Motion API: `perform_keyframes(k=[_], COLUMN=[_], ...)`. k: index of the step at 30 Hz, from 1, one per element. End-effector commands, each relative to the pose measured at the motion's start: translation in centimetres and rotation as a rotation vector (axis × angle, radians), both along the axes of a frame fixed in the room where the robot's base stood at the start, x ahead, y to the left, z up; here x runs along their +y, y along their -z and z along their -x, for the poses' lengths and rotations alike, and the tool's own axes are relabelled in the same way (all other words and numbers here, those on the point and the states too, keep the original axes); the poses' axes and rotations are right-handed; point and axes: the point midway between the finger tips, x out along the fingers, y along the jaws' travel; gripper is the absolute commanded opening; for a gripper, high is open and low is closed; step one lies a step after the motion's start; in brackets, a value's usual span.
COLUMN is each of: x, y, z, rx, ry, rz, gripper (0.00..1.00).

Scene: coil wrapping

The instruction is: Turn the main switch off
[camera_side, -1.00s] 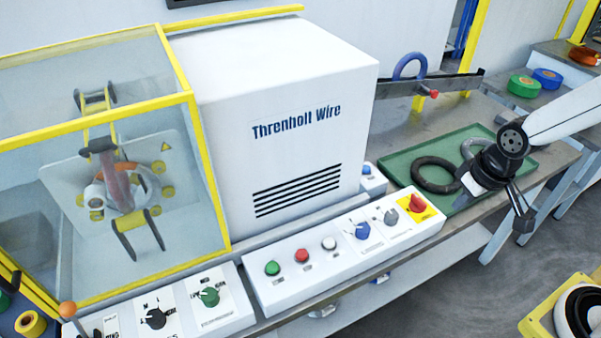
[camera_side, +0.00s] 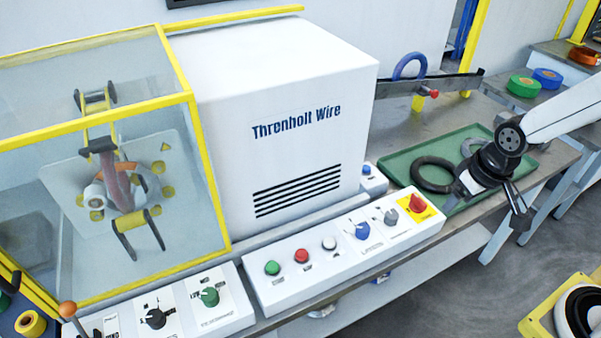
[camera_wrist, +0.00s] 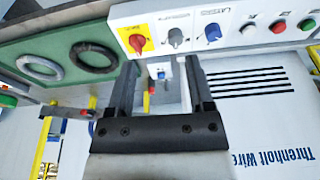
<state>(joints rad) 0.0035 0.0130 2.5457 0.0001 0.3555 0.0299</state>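The main switch (camera_side: 417,203) is a red rotary knob on a yellow plate at the right end of the white control panel (camera_side: 262,295). In the wrist view the red knob (camera_wrist: 136,41) sits beyond my fingers, up and to the left. My gripper (camera_side: 520,213) is at the right of the side view, over the table's front edge and to the right of the switch, apart from it. In the wrist view my gripper (camera_wrist: 160,75) has its two fingers spread with nothing held between them.
Next to the switch are a grey knob (camera_side: 391,216), a blue knob (camera_side: 362,230) and several push buttons. A green tray (camera_side: 400,160) with dark and grey rings lies behind my gripper. The machine housing (camera_side: 290,90) stands behind the panel.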

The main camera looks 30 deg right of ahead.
Motion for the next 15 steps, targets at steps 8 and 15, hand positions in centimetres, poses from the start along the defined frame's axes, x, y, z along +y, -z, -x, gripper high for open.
perform_keyframes(k=[8, 15], x=[-0.9, -2.5], y=[0.7, 2.1], z=[-2.7, -6.3], rx=[0.039, 0.09], ry=[0.251, 0.612], rz=[-0.047, -0.103], gripper=[1.0, 1.0])
